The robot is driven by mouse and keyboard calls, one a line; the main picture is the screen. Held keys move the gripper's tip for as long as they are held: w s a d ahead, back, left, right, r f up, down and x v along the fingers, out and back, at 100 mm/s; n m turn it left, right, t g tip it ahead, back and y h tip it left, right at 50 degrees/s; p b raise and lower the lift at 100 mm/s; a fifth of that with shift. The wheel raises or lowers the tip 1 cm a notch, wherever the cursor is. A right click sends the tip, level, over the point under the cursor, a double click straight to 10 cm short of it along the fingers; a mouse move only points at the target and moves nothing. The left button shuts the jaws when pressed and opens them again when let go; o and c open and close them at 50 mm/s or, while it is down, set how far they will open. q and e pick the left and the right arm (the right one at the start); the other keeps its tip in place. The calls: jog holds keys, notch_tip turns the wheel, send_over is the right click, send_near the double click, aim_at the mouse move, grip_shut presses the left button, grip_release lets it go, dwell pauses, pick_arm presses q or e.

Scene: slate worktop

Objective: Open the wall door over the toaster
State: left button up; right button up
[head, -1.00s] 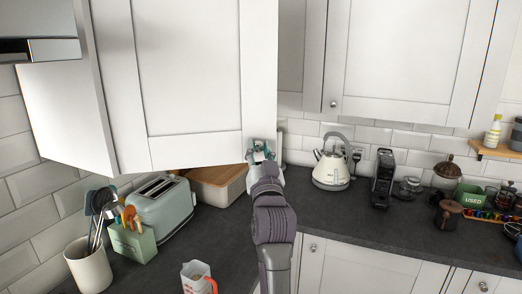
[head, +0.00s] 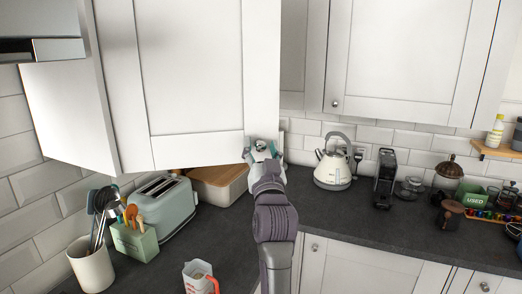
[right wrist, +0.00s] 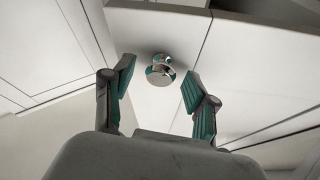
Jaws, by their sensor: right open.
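The wall door (head: 195,70) over the toaster is a white framed panel at the upper left of the head view, and I see no clear gap along its edges. The pale green toaster (head: 164,208) stands on the worktop below it. My right gripper (head: 262,148) is at the door's lower right corner, reaching up from below. In the right wrist view its two fingers are open, with the shiny round knob (right wrist: 160,72) in view between their tips. The fingers look apart from the knob. The hand hides the knob in the head view. My left gripper is not in view.
A second white wall door (head: 410,55) hangs to the right. A cream kettle (head: 332,170) and a black coffee machine (head: 385,178) stand on the dark worktop. A utensil pot (head: 92,268) and a measuring jug (head: 198,277) are at the front left.

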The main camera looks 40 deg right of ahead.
aim_at(259, 100)
notch_tip(259, 100, up, 10)
jog(key=shift+f, duration=0.15)
jog(key=shift+c, duration=0.2)
